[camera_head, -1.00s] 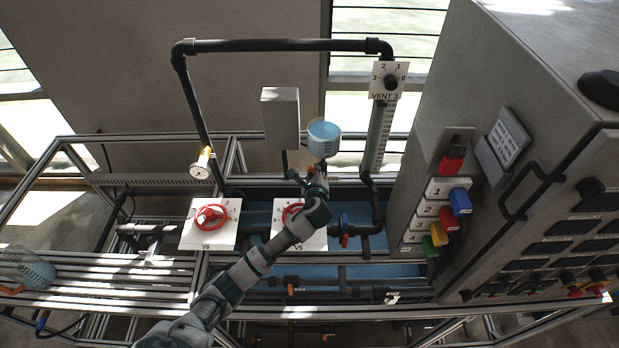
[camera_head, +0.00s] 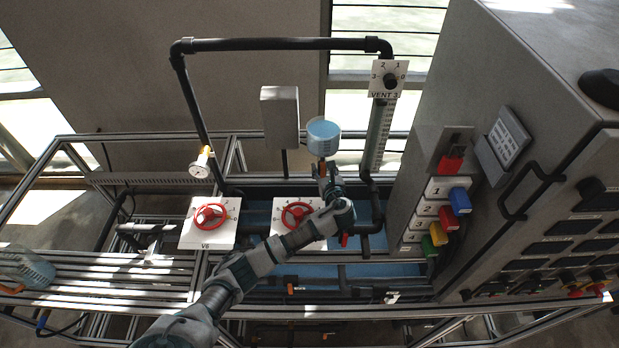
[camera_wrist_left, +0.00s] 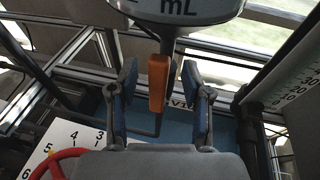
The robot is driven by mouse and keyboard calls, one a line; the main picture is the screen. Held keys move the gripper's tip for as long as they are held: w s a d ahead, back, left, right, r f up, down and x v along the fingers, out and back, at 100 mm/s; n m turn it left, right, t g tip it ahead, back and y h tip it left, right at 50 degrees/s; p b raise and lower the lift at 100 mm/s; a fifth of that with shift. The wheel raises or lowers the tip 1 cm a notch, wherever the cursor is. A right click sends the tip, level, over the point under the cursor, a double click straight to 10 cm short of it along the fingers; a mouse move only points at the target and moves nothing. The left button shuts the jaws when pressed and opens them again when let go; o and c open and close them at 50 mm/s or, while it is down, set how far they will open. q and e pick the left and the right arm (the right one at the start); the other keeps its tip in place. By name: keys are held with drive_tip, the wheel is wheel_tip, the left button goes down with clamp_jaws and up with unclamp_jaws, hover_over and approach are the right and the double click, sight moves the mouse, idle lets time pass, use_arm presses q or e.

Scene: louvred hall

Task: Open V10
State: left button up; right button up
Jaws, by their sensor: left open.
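An orange lever handle (camera_wrist_left: 158,84) hangs upright below a mL-marked vessel (camera_wrist_left: 185,8) in the left wrist view. A label partly hidden behind it starts with "V1"; the rest is covered. The handle is a small orange spot (camera_head: 322,168) under the blue cup-like vessel (camera_head: 323,138) in the head view. My left gripper (camera_head: 326,184) is just below the vessel. In the wrist view its fingers (camera_wrist_left: 160,88) are open, one each side of the handle, with gaps visible. My right gripper is not in view.
The red V5 handwheel (camera_head: 297,215) is beside my left forearm, and the red V6 handwheel (camera_head: 210,216) is further left. A blue-handled valve was near the black pipe (camera_head: 378,140) at right. The grey cabinet (camera_head: 520,90) bounds the right side.

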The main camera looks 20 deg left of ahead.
use_arm(q)
drive_tip(key=f+v, duration=0.1)
drive_tip(key=v, duration=0.5)
drive_tip(key=shift+s+r, duration=0.25)
drive_tip(key=shift+s, duration=0.4)
drive_tip(key=shift+a, duration=0.15)
